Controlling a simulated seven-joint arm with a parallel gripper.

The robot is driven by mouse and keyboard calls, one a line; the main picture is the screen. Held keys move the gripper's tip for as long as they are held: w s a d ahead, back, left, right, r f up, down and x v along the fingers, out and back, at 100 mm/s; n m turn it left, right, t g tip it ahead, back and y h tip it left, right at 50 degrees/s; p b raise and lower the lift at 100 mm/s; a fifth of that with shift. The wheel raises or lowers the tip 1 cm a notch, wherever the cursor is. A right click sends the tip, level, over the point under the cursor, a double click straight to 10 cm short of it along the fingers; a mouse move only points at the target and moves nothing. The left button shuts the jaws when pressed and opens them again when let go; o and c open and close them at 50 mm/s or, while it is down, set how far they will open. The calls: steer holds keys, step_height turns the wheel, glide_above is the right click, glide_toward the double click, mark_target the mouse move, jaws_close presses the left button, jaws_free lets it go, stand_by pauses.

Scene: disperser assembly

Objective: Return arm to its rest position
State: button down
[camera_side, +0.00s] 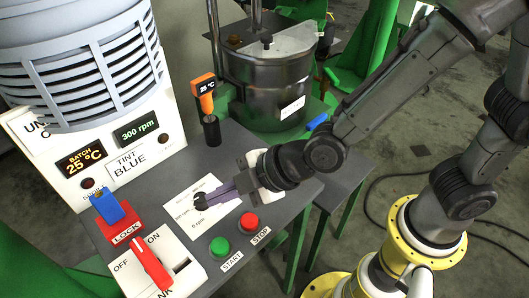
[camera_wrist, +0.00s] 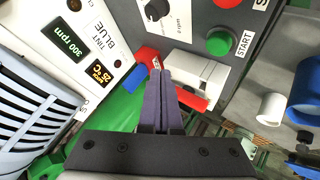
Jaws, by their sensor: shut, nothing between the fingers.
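My gripper (camera_side: 214,195) is in front of the control panel in the side view, its purple-grey fingers pointing left over the white speed dial card (camera_side: 183,193). In the wrist view my gripper (camera_wrist: 155,68) has its two fingers together with nothing between them. In the side view the fingertips overlap the black dial knob (camera_side: 200,208); I cannot tell there whether they touch it. The wrist view shows the knob (camera_wrist: 156,9) beyond the fingertips, with the red and blue lock switch and the red power lever (camera_wrist: 193,99) nearer the fingers.
The green start button (camera_side: 220,247) and red stop button (camera_side: 249,222) are just below my gripper. The blue lock switch (camera_side: 107,206) and red lever (camera_side: 151,265) stand left. A dark vessel (camera_side: 265,85) and orange thermometer (camera_side: 204,88) stand behind.

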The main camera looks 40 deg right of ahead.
steer(key=w+d+r+m+t, duration=0.2)
steer(key=w+d+r, duration=0.3)
steer(key=d+r, duration=0.3)
steer(key=s+d+r+m+t+h, duration=0.1)
steer(key=s+d+r+m, duration=0.1)
steer(key=d+r, duration=0.3)
steer(key=s+d+r+m+h, duration=0.1)
steer(key=d+r+m, duration=0.15)
steer(key=d, duration=0.55)
steer(key=s+d+f+m+g+h, duration=0.2)
steer(key=s+d+f+m, duration=0.1)
steer(key=s, duration=0.5)
steer(key=s+d+f+m+g+h, duration=0.1)
steer(key=s+d+f+m+g, duration=0.2)
steer(key=s+d+m, duration=0.3)
steer(key=s, duration=0.2)
steer(key=shift+s+m+h, duration=0.35)
steer(key=shift+h, duration=0.05)
